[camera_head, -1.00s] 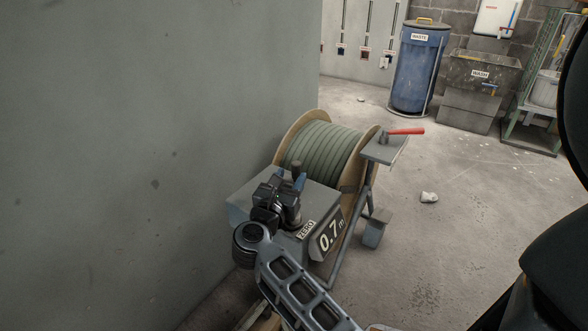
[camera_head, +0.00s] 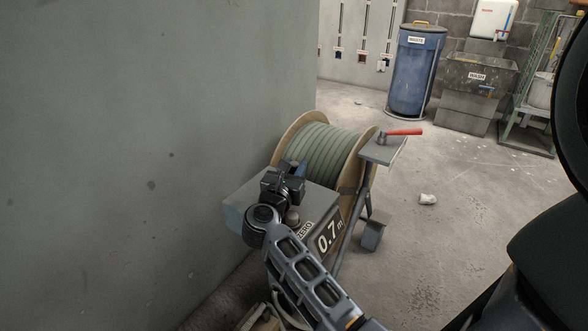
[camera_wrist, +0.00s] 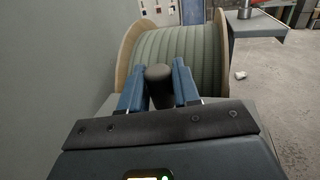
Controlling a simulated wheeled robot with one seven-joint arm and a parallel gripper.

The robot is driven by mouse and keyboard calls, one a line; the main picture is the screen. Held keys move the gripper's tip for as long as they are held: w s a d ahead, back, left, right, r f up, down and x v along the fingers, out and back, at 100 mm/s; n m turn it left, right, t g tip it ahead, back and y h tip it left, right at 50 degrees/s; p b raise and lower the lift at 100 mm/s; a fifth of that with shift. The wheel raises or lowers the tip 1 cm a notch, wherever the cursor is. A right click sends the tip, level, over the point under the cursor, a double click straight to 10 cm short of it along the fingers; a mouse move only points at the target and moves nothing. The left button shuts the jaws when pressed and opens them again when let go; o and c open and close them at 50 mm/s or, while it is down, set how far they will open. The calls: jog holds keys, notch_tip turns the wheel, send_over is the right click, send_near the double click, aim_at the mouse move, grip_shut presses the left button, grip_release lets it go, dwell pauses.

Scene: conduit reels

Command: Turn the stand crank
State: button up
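The reel stand (camera_head: 235,205) carries a wooden-flanged reel of grey-green conduit (camera_head: 325,150) and a grey box with a "0.7 m" display (camera_head: 329,237). A dark, round-topped crank handle (camera_wrist: 160,86) stands upright between the blue fingers of my gripper (camera_wrist: 160,80) in the wrist view. The fingers flank it closely on both sides; whether they press on it I cannot tell. In the head view my gripper (camera_head: 296,172) is over the box top, in front of the reel, and its dark body hides most of the handle. A round knob (camera_head: 292,217) sits near the "ZERO" label.
A grey wall (camera_head: 150,120) stands close on the left. A small plate with a red-handled lever (camera_head: 403,132) is right of the reel. A blue waste bin (camera_head: 417,75) and a wash trough (camera_head: 478,80) stand at the back. The floor to the right is mostly clear.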

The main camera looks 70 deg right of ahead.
jog(key=c, duration=0.4)
jog(key=shift+w+a, duration=0.1)
jog(key=shift+w+a+m+g+b, duration=0.15)
jog(key=shift+a+m+g+b, duration=0.15)
jog(key=shift+m+g, duration=0.5)
jog(key=shift+w+a+m+g+b, duration=0.15)
jog(key=shift+m+g+b, duration=0.25)
jog(key=shift+g, duration=0.7)
jog(key=m+g+b, duration=0.1)
jog(key=a+m+g+y+b, duration=0.1)
jog(key=g, duration=0.1)
jog(key=w+m+g+y+b, duration=0.1)
jog(key=g, duration=0.1)
jog(key=shift+a+f+m, duration=0.15)
jog(key=shift+f+m, duration=0.05)
jog(key=shift+m, duration=0.1)
jog(key=m+g+y, duration=0.2)
jog(key=g+b, duration=0.1)
jog(key=shift+w+a+r+m+g+y, duration=0.2)
jog(key=shift+w+a+m+g+y, duration=0.15)
jog(key=shift+a+m+g+y, duration=0.05)
jog(key=shift+w+a+m+g+y, duration=0.15)
jog(key=shift+w+m+g+y, duration=0.15)
jog(key=shift+m+g+y, duration=0.7)
jog(key=shift+w+a+m+g+y, duration=0.1)
jog(key=shift+w+m+g+y, duration=0.2)
jog(key=shift+m+g+y, duration=0.7)
jog(key=shift+w+y, duration=0.1)
jog(key=shift+y, duration=0.7)
